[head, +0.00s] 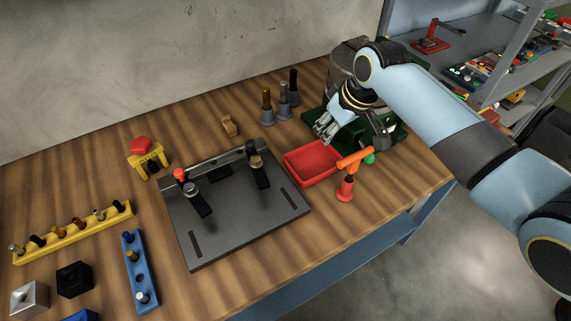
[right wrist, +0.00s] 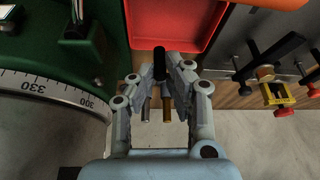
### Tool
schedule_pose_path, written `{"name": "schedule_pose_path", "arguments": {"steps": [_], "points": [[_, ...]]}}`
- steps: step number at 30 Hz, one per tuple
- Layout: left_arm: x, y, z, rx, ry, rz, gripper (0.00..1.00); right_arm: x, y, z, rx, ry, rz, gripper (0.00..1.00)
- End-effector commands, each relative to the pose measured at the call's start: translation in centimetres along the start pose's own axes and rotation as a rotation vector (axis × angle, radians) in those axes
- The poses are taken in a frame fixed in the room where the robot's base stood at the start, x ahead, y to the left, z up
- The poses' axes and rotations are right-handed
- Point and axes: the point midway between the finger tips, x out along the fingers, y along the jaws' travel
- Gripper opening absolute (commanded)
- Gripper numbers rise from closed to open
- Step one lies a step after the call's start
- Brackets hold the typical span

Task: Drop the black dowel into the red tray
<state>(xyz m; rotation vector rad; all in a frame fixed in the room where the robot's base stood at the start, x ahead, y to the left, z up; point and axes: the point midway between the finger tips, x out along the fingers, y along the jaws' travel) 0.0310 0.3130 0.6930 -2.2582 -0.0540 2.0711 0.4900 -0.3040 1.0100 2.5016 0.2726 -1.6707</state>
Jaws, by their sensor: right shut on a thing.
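The red tray (head: 312,162) lies near the right end of the wooden table and looks empty. Its rim also shows at the top of the right wrist view (right wrist: 172,44). My right gripper (head: 322,131) is low beside the tray's back right corner. In the right wrist view, its fingers (right wrist: 160,65) are shut on the black dowel (right wrist: 159,62). The dowel sticks out past the fingertips, its end overlapping the tray's near edge in that picture. In the head view the fingers hide the dowel. My left gripper is not in view.
An orange-handled tool on a red base (head: 346,189) stands just in front of the tray. Green equipment (head: 398,131) is right of it. A dark fixture plate (head: 235,222) with clamps lies left of the tray.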

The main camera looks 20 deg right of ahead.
Motion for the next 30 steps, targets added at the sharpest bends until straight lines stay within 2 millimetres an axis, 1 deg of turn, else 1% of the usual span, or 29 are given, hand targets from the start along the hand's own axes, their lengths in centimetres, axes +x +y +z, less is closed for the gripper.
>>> {"name": "schedule_pose_path", "arguments": {"steps": [1, 3, 7, 12, 13, 15, 18, 22, 29, 30], "points": [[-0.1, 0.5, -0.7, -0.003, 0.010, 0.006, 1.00, 0.1, 0.0, 0.0, -0.004, -0.001, -0.002, 0.00], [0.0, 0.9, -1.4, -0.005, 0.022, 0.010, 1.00, 0.4, 0.0, 0.1, -0.008, -0.001, -0.003, 0.00], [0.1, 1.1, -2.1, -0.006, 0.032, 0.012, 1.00, 1.2, 0.0, 0.4, -0.007, -0.002, -0.003, 0.00], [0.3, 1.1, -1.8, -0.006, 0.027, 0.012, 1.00, 2.9, -0.1, 1.2, -0.006, -0.002, -0.003, 0.00], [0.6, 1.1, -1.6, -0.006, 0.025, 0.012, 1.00, 3.4, 0.0, 1.4, -0.007, -0.001, -0.002, 0.00], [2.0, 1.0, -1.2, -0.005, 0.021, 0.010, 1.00, 4.6, 0.0, 1.9, -0.008, 0.000, -0.001, 0.00], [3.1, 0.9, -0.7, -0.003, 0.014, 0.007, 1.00, 5.5, 0.0, 2.3, -0.007, 0.000, -0.001, 0.00], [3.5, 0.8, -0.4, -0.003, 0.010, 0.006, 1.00, 5.8, 0.0, 2.4, -0.007, 0.000, -0.001, 0.00], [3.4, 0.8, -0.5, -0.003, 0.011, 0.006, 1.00, 5.6, 0.0, 2.3, -0.007, 0.000, -0.001, 0.00], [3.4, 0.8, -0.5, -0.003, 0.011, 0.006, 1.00, 5.6, 0.0, 2.3, -0.007, 0.000, -0.001, 0.18]]}}
